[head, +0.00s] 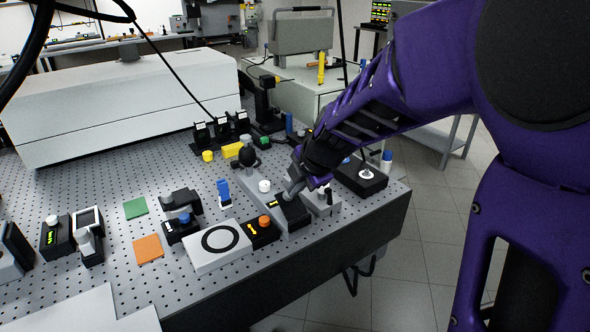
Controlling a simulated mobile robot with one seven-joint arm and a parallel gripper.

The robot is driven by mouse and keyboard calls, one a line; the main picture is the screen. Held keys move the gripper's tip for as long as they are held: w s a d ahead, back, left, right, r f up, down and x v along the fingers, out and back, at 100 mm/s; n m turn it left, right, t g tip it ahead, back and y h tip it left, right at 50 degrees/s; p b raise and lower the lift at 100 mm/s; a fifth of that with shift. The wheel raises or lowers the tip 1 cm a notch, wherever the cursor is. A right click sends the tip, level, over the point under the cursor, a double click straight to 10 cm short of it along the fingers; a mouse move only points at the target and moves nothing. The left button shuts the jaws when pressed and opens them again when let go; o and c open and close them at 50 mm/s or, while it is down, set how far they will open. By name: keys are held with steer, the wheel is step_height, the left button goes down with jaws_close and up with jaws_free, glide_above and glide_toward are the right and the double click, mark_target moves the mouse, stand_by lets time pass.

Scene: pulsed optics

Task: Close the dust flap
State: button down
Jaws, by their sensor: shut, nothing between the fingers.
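My purple arm reaches in from the right over the perforated optics table (110,200). My gripper (291,191) is shut and empty, pointing down at a small black box (293,213) with a yellow mark near the table's front right edge. The fingertips are at or just above the top of this box; I cannot tell whether they touch it. I cannot make out for sure which part is the dust flap. My gripper and wrist hide part of the area around the box.
A black box with an orange knob (263,232) and a white plate with a black ring (218,246) stand close on the left. A dark post mount (248,154) stands behind. A black box with a white knob (362,178) is on the right. A long white housing (120,105) fills the back.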

steer(key=shift+r, duration=0.15)
steer(key=shift+w+a+g+p, duration=0.2)
steer(key=shift+w+g+p, duration=0.15)
steer(key=shift+p, duration=0.85)
steer(key=shift+w+a+f+g+h+p, duration=0.25)
steer(key=shift+w+g+h+p, duration=0.1)
steer(key=shift+g+h+p, duration=0.25)
steer(key=shift+w+a+f, duration=0.1)
steer(key=shift+w+f, duration=0.1)
steer(key=shift+f, duration=0.05)
steer(key=shift+w+a+f+b, duration=0.55)
steer(key=shift+w+f+b, duration=0.2)
steer(key=shift+b, duration=0.4)
steer(key=shift+r, duration=0.1)
steer(key=shift+s+d, duration=0.1)
steer(key=shift+s, duration=0.05)
